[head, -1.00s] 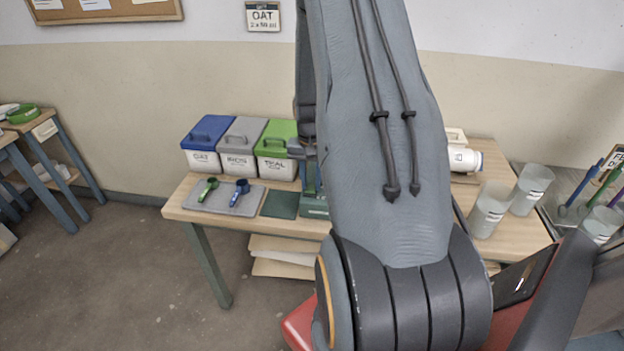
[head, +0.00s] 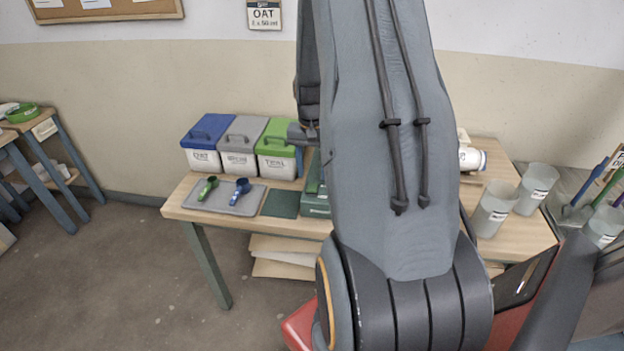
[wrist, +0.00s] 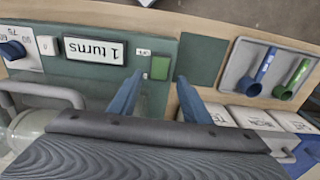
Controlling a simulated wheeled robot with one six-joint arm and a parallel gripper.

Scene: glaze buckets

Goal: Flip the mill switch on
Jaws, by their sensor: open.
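The mill's green housing (wrist: 110,82) fills the upper left of the wrist view, its lettering upside down. On it is a green switch (wrist: 160,68) between two small labels; I cannot tell its on or off state. In the head view the mill (head: 314,200) is mostly hidden behind my arm.
A blue dial (wrist: 12,50) and a grey handle (wrist: 50,92) are beside the display. A grey tray (head: 228,200) holds a blue and a green scoop. Lidded bins (head: 240,150) stand behind it. Translucent cups (head: 495,208) stand at the table's right.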

